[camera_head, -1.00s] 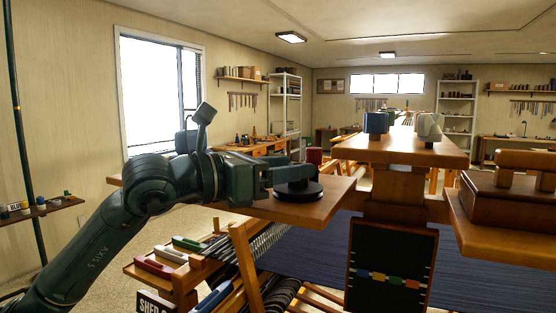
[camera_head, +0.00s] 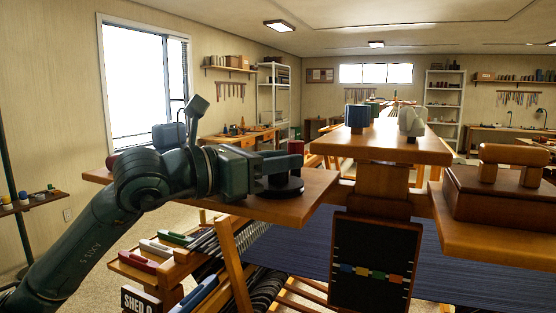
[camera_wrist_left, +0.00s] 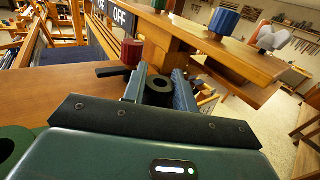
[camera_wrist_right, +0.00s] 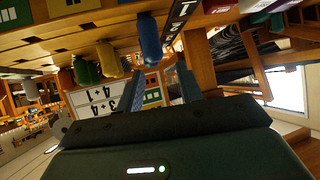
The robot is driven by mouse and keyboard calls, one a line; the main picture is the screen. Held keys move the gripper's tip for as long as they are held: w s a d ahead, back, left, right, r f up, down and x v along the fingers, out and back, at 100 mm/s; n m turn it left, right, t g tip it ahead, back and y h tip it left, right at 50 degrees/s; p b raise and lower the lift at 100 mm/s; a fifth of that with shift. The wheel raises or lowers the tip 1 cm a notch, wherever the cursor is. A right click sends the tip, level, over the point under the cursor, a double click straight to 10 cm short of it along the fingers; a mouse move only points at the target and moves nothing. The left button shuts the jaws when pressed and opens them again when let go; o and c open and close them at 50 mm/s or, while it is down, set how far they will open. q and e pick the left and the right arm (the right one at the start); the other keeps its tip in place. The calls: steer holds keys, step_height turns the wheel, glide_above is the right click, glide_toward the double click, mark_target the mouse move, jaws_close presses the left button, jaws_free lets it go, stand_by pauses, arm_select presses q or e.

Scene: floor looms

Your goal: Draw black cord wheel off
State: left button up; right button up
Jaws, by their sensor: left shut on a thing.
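The black cord wheel (camera_head: 283,187) is a flat dark disc with a narrower hub, at the right part of the left wooden shelf. My left gripper (camera_head: 272,168) is shut on its hub. In the left wrist view the hub (camera_wrist_left: 158,87) shows as a black ring between the two fingers. I cannot tell whether the disc touches the shelf. My right gripper is seen only in the right wrist view (camera_wrist_right: 163,90); its fingers are apart with nothing between them.
A red knob (camera_wrist_left: 132,52) with a black lever is close beyond the held hub. Blue (camera_head: 357,116) and white (camera_head: 411,122) pieces stand on the middle shelf. A wooden box (camera_head: 495,195) is at right. Colored handles (camera_head: 157,248) lie below the left shelf.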

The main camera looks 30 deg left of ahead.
arm_select(q)
jaws_close()
steer(key=shift+r+p, duration=2.25)
steer(key=shift+r, duration=0.8)
